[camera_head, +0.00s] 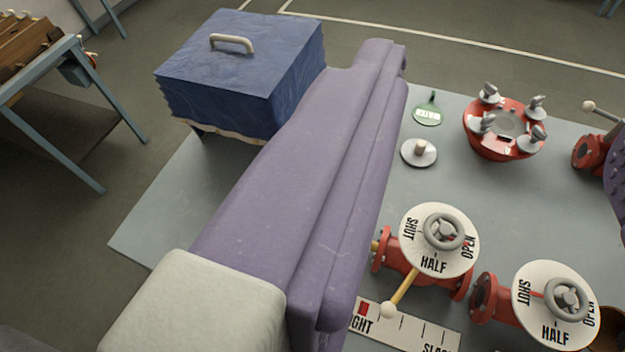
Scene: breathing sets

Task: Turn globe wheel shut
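Two red valves with grey handwheels over white dials marked SHUT, HALF and OPEN stand at lower right. The nearer-to-centre wheel (443,232) sits above a dial (421,249); the other wheel (566,299) sits at the lower right. I cannot tell which is the globe wheel. A yellow lever (402,288) with a pale knob sticks out below the first dial. A large purple part, which seems to be mine, runs up the middle with a pale block at its lower end. My gripper's fingertips cannot be made out, and no contact with either wheel shows.
A TIGHT–SLACK plate (400,328) lies at the bottom. Another purple shape (617,185) shows at right.

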